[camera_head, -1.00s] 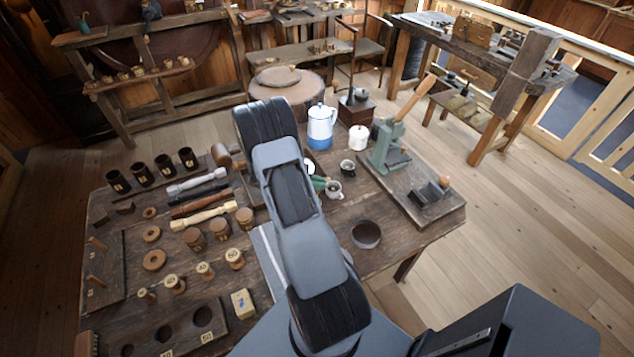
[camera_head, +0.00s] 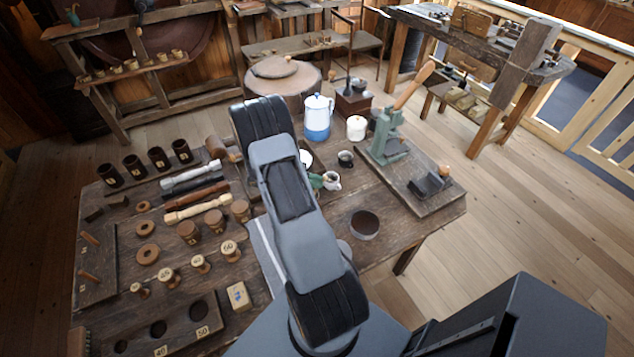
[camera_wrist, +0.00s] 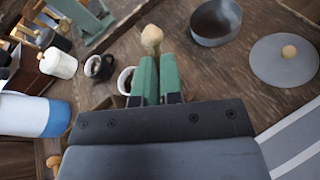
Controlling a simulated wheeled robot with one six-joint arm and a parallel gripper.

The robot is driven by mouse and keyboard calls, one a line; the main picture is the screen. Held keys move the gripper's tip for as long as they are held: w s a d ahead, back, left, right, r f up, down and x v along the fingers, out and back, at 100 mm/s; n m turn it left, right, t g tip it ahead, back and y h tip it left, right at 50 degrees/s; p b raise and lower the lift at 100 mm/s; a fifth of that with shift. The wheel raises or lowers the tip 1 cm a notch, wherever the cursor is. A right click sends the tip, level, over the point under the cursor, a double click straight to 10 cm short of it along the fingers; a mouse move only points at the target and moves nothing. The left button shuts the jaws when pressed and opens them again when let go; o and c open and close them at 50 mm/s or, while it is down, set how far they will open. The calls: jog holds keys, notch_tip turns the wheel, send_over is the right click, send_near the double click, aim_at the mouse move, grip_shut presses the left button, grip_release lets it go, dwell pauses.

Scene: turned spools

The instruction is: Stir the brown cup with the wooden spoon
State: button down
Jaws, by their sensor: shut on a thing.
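My gripper (camera_wrist: 157,78) has green fingers, closed together in the wrist view. A pale wooden rounded end (camera_wrist: 152,38) sticks out past the fingertips; it looks like part of the wooden spoon, and the rest is hidden. A dark cup (camera_wrist: 100,67), brown to black, stands beyond and left of the fingers. It also shows in the head view (camera_head: 345,159). A white cup with dark contents (camera_wrist: 126,80) is closer, partly hidden by the left finger; it shows in the head view (camera_head: 332,181) just right of the green fingertips (camera_head: 316,181). The spoon is hidden in the head view.
A blue-and-white pot (camera_head: 318,120), a white lidded jar (camera_head: 356,128) and a green press (camera_head: 387,135) stand behind the cups. A round dark pan (camera_head: 364,225) lies nearer me. Spools and dark beakers fill the table's left side.

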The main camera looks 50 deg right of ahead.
jog(key=shift+w+a+f+b, duration=0.1)
jog(key=shift+w+f+b, duration=0.1)
jog(key=shift+f+b, duration=0.35)
jog(key=shift+w+f+b, duration=0.2)
jog(key=shift+f+b, duration=0.25)
jog(key=shift+f, duration=0.2)
jog(key=shift+w+f, duration=0.1)
jog(key=shift+d, duration=0.3)
